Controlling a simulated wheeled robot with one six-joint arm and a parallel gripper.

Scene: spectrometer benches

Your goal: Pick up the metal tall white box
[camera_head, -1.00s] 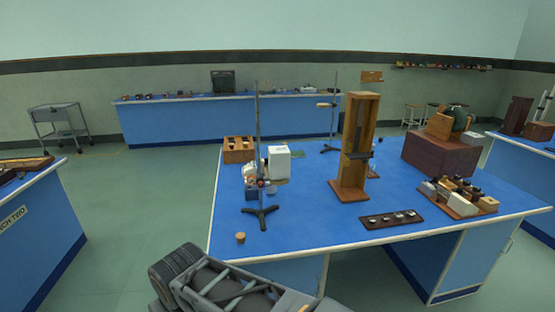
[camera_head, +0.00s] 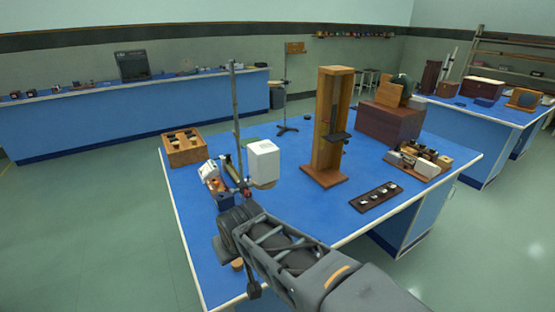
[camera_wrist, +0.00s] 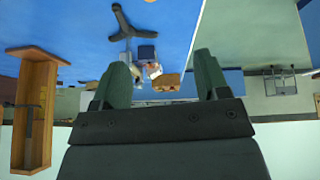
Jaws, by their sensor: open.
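A white upright box (camera_head: 263,160) shows in the head view, on the left part of the blue-topped bench (camera_head: 290,205), just right of a thin retort stand rod. It seems to have a pale wooden underside or base. I cannot pick it out surely in the wrist view, which looks upside down. My gripper (camera_wrist: 161,60) is open there, its two dark green fingers apart with nothing held between them. Small objects and a wooden crate show beyond the fingers. In the head view my arm reaches over the bench's near left, and my fingers are not clear.
A wooden crate (camera_head: 185,149) stands left of the retort stand (camera_head: 237,120). A tall wooden frame (camera_head: 330,125) stands right of the box, with a dark tray (camera_head: 376,196) in front. A dark red chest (camera_head: 391,123) is farther right. Some bench surface between them is clear.

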